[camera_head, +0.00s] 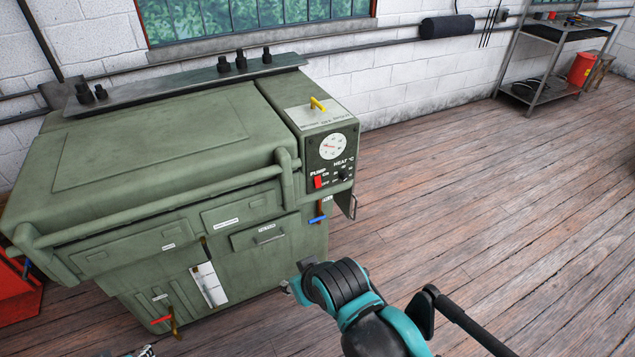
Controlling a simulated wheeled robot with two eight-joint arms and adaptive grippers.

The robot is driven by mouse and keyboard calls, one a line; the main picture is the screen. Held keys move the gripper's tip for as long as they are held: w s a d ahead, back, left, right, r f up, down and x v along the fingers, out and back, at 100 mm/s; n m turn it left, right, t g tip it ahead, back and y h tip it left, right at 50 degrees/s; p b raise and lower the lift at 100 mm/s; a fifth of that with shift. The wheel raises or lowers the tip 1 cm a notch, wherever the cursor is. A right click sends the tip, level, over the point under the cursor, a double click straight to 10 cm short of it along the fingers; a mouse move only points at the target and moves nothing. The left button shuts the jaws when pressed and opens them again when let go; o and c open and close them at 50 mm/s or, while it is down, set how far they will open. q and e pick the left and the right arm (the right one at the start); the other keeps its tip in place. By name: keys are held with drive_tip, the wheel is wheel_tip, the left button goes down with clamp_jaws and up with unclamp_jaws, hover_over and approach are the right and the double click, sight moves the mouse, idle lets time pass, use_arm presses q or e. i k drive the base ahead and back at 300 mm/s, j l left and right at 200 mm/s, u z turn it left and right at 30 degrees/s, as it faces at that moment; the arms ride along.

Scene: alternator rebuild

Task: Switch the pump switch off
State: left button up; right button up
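The pump switch (319,182) is a small red switch under the word PUMP on the dark control panel (314,160) of a green machine (150,150). The switch is too small to tell which way it is set. My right arm comes in from the bottom right, in front of and below the panel. Its end, with my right gripper (290,287), points left, clear of the switch; its fingers are not clearly visible. A small metallic piece at the bottom left edge may be part of my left gripper (146,351), mostly cut off.
A round gauge (332,146) and a black heat knob (344,174) sit beside the switch. A yellow handle (317,103) stands on top and a blue-handled valve (317,219) sits below. A metal cart (548,60) stands far right. The wooden floor (470,210) right of the machine is clear.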

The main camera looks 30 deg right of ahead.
sight(316, 180)
drive_tip(key=j+z, duration=0.15)
drive_tip(key=z, duration=0.3)
drive_tip(key=j+z, duration=0.2)
drive_tip(key=z, duration=0.25)
drive_tip(key=j+z, duration=0.2)
drive_tip(key=z, duration=0.25)
